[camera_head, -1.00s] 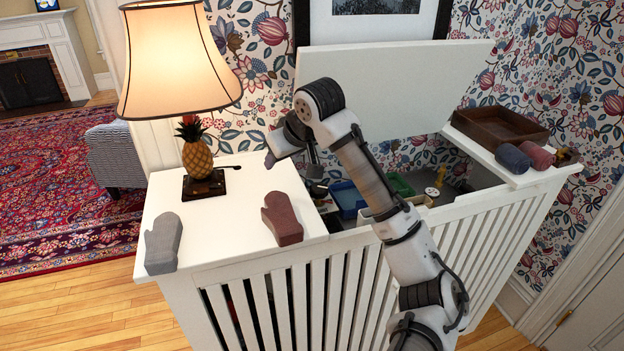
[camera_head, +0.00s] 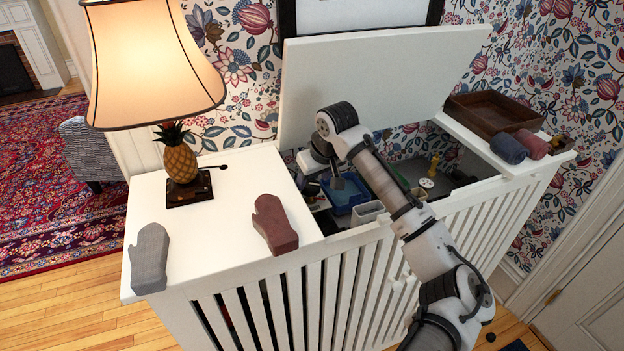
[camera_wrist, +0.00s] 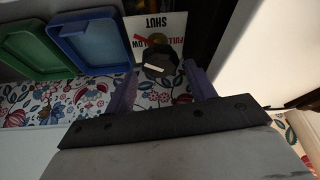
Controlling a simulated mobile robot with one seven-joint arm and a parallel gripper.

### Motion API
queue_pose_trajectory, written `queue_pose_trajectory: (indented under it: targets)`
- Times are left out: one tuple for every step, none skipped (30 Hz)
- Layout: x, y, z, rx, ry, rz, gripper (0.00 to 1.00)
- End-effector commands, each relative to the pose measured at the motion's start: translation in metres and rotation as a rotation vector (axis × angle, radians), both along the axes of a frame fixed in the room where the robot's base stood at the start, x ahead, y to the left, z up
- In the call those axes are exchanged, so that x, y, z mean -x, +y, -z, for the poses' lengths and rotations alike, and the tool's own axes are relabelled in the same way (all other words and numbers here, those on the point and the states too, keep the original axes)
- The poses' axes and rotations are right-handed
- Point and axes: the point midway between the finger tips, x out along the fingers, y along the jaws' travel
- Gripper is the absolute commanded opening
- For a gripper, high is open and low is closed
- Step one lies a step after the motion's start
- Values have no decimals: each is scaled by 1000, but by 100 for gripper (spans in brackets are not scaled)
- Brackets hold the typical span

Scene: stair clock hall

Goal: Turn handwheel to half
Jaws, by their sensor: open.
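A dark, many-sided handwheel (camera_wrist: 158,64) with a pale mark on it shows in the wrist view. Behind it is a white plate (camera_wrist: 174,22) with the words "SHUT" and "FULL FLOW", upside down in the picture. A small red piece, possibly a pointer, shows on the plate just above the wheel. My gripper (camera_wrist: 162,84) is open, with its two purple-grey fingers to the left and right of the wheel. I cannot tell whether they touch it. In the head view my gripper (camera_head: 336,180) reaches into the open cabinet, and the wheel cannot be made out there.
The white slatted cabinet (camera_head: 225,232) has its lid (camera_head: 375,85) raised. A blue tray (camera_head: 347,194) and a green tray (camera_wrist: 35,48) lie inside. A lamp (camera_head: 181,160), a grey mitt (camera_head: 150,258) and a red mitt (camera_head: 273,222) occupy the left top; a wooden tray (camera_head: 492,113) stands right.

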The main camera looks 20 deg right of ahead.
Motion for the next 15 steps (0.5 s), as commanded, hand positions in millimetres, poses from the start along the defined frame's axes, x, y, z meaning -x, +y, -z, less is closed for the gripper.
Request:
queue_pose_trajectory:
  targets:
    - [-3,0,6,0,2,1,55]
    - [-4,1,10,0,2,1,55]
    - [-6,1,14,-1,1,1,55]
    - [-7,2,17,-1,1,0,55]
    - [-8,2,20,-1,1,0,55]
    - [-10,2,23,-1,0,0,55]
    - [-10,2,24,-1,0,0,55]
    - [-11,2,26,-1,0,0,55]
    - [-11,2,27,-1,0,0,55]
    - [-11,2,28,0,0,0,55]
    - [-11,2,29,0,0,0,55]
    - [-12,2,29,0,0,0,55]
    - [-12,2,29,0,0,0,55]
    - [-12,2,29,0,0,0,55]
    - [-12,2,29,0,-1,0,55]
